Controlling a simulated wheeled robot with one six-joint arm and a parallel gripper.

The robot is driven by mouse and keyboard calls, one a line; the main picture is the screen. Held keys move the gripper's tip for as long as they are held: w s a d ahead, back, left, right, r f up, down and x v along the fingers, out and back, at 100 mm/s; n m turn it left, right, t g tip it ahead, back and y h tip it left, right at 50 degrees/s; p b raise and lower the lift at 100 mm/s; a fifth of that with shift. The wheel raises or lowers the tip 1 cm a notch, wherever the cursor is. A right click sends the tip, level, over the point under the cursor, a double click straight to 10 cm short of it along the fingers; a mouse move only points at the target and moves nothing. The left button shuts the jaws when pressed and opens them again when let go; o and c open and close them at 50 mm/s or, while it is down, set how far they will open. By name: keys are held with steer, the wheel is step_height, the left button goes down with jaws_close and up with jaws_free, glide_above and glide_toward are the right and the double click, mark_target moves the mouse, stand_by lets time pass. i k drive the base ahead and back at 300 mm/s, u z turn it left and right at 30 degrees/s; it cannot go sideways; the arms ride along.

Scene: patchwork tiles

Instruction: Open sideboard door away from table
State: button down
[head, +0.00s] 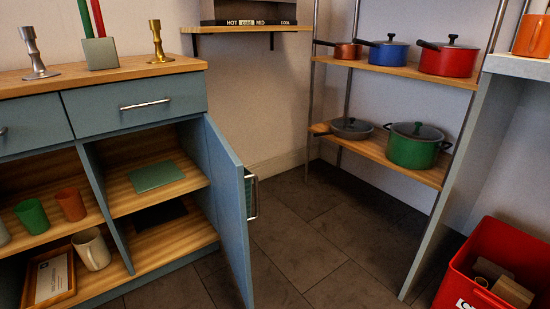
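The blue-grey sideboard (94,173) with a wooden top stands at the left. Its right door (228,208) stands wide open, swung out toward me from the right side of the cabinet. A metal bar handle (251,196) is on the door's outer face. The right compartment is exposed, with a green flat item (156,175) on its upper shelf and a dark flat item (160,217) below. The left compartment is also open to view; its door is not visible. My gripper is not in view.
A metal rack (345,65) with several pots stands at the back right. A red crate (508,248) with items sits at the lower right, beside a light counter (515,64). The tiled floor (322,245) between is clear.

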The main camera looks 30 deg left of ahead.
mark_target(228, 176)
steer(key=z, duration=0.75)
steer(key=i, duration=0.2)
steer(key=u, duration=1.85)
